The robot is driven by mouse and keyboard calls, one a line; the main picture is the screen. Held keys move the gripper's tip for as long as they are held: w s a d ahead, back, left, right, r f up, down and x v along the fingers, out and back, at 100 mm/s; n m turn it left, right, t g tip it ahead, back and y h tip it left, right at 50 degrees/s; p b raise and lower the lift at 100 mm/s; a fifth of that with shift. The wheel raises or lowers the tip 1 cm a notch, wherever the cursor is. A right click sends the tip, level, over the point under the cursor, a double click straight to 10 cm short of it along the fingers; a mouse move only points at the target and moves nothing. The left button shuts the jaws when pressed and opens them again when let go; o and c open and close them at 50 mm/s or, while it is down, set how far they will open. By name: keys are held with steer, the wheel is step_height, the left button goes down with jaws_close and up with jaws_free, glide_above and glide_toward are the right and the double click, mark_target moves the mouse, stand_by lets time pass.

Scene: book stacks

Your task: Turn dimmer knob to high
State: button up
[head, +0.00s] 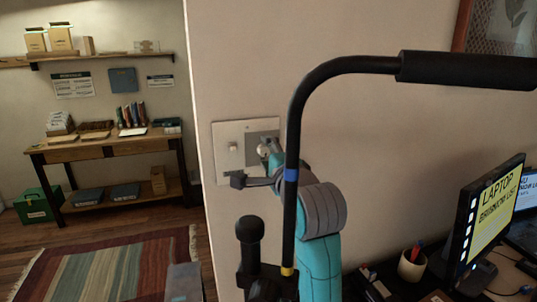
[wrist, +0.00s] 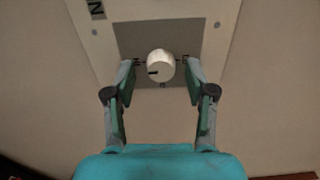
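The dimmer knob (wrist: 161,66) is round and white, on a grey square of a pale wall plate (wrist: 190,13). A dark mark on the knob points left in the wrist view. My gripper (wrist: 158,70) is open, with one finger on each side of the knob and a visible gap on both sides. In the head view the wall plate (head: 229,158) is on the wall, and my gripper (head: 265,152) is at its right part, largely covering the knob. Small markings beside the knob are partly behind the fingertips and too small to read.
A small light switch (head: 233,146) is on the plate's left part. A desk with a monitor (head: 491,215) and a pen cup (head: 411,265) is at the lower right. A wooden table (head: 108,147) with books stands at the far left, beyond the wall's edge.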

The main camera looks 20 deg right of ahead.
steer(key=s, duration=0.7)
steer(key=shift+s, duration=0.25)
stand_by(0.5)
